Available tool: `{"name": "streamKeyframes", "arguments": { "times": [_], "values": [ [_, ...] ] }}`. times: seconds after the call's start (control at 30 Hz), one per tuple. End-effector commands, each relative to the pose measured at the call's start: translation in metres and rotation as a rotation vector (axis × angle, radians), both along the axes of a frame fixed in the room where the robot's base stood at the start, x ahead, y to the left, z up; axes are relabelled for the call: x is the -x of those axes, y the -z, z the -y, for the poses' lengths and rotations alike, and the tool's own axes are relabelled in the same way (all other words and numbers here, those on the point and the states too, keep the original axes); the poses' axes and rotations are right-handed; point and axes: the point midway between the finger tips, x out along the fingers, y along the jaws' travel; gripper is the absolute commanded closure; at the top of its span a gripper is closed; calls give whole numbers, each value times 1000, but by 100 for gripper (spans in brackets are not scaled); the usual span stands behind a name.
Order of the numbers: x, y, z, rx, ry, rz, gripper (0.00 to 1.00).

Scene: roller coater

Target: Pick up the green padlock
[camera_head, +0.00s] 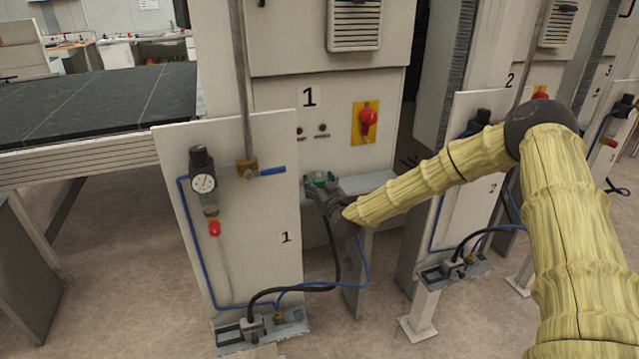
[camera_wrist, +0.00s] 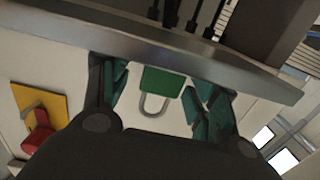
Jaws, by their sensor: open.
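The green padlock (camera_wrist: 163,82) shows in the wrist view, with its grey shackle pointing toward my gripper. It lies between the two spread fingers of my gripper (camera_wrist: 160,95), close to a grey metal ledge. I see a gap on each side of it, so the fingers look apart from it. In the head view, my gripper (camera_head: 318,190) is at the ledge below the panel marked 1. A small bit of green shows there, but I cannot tell padlock from finger pads. My wrist hides most of that spot.
A grey ledge (camera_wrist: 230,67) runs close by the fingers. A red knob on a yellow plate (camera_head: 366,122) is on the cabinet above. A white panel (camera_head: 262,215) with a gauge (camera_head: 203,183), a blue-handled valve (camera_head: 266,172) and hoses stands left of my gripper.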

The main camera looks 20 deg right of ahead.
Motion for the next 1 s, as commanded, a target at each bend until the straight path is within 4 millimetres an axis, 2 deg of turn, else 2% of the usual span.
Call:
{"name": "streamKeyframes", "arguments": {
  "times": [0.27, 0.37, 0.57, 1.0],
  "values": [
    [-3, 0, 0, 0, -1, 0, 39],
    [-3, 0, 0, 0, 0, 0, 54],
    [-3, 0, 0, 0, 0, 0, 90],
    [-3, -7, 0, 0, 0, 1, 92]
  ]
}}
